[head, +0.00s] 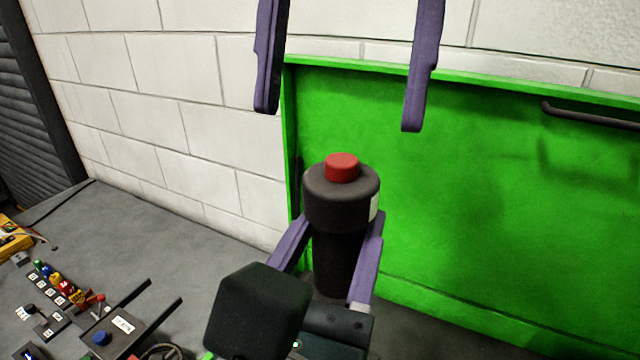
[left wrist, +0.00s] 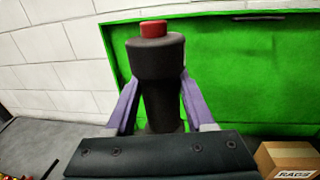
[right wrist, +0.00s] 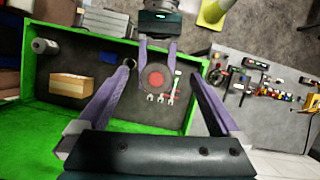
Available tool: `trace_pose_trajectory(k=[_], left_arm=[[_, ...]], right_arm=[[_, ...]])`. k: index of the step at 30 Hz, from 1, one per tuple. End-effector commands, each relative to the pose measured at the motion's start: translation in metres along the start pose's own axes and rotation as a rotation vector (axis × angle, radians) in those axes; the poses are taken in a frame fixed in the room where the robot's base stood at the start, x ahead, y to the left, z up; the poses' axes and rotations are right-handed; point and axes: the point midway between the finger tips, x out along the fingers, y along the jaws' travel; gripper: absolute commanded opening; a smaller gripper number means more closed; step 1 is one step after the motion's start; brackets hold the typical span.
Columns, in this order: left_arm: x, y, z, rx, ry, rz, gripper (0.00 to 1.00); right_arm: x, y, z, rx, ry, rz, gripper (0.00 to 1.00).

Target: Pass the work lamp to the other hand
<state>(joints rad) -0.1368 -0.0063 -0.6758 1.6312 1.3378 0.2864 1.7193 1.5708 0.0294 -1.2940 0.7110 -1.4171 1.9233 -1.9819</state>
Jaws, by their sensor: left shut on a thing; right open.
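The work lamp (head: 341,205) is a black cylinder with a wider dark head and a red button on top. It stands upright in my left gripper (head: 325,250), which is shut on its narrower body. The left wrist view also shows the lamp (left wrist: 156,60) between the purple fingers. My right gripper (head: 343,118) is open and empty, its two fingers pointing down above the lamp. In the right wrist view the lamp's red top (right wrist: 156,79) lies between and beyond the open fingers. The lamp's lower end is hidden by my left gripper.
A green tray-like panel (head: 420,190) stands behind the lamp, with a white block wall (head: 150,90) at the left. A cardboard box (left wrist: 285,158) marked RAGS and several wrenches (right wrist: 160,99) lie in the green bay. A control panel (head: 110,330) is at the lower left.

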Motion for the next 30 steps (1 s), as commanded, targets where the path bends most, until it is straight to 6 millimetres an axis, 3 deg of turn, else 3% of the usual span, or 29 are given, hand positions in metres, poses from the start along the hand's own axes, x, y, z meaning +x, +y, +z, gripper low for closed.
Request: trace_pose_trajectory(k=[5, 10, 14, 17, 19, 21, 23, 25, 27, 30], left_arm=[[0.0, 0.0, 0.001, 0.0, -0.002, 0.0, 0.0], [0.0, 0.0, 0.001, 0.0, -0.002, 0.0, 0.0], [0.0, 0.0, 0.001, 0.0, -0.002, 0.0, 0.0], [0.0, 0.0, 0.001, 0.0, -0.002, 0.0, 0.0], [0.0, 0.0, 0.001, 0.0, -0.002, 0.0, 0.0], [0.0, 0.0, 0.001, 0.0, -0.002, 0.001, 0.0], [0.0, 0.0, 0.001, 0.0, -0.002, 0.0, 0.0], [0.0, 0.0, 0.001, 0.0, -0.002, 0.0, 0.0], [0.0, 0.0, 0.001, 0.0, -0.002, 0.0, 0.0], [0.0, 0.0, 0.001, 0.0, -0.002, 0.001, 0.0]], right_arm=[[-0.018, -0.001, 0.008, 0.0, -0.002, -0.003, 1.0], [-0.003, -0.024, 0.016, 0.005, -0.052, -0.09, 1.0], [0.026, -0.072, 0.038, 0.048, -0.185, -0.288, 1.0], [0.036, -0.121, 0.069, 0.153, -0.389, -0.516, 1.0], [0.027, -0.155, 0.092, 0.285, -0.604, -0.701, 1.0], [0.002, -0.179, 0.104, 0.464, -0.864, -0.88, 1.0], [-0.025, -0.188, 0.1, 0.642, -1.104, -1.009, 1.0], [-0.056, -0.184, 0.077, 0.868, -1.4, -1.132, 1.0], [-0.076, -0.167, 0.042, 1.087, -1.685, -1.22, 1.0], [-0.084, -0.134, -0.007, 1.341, -2.022, -1.292, 1.0]])
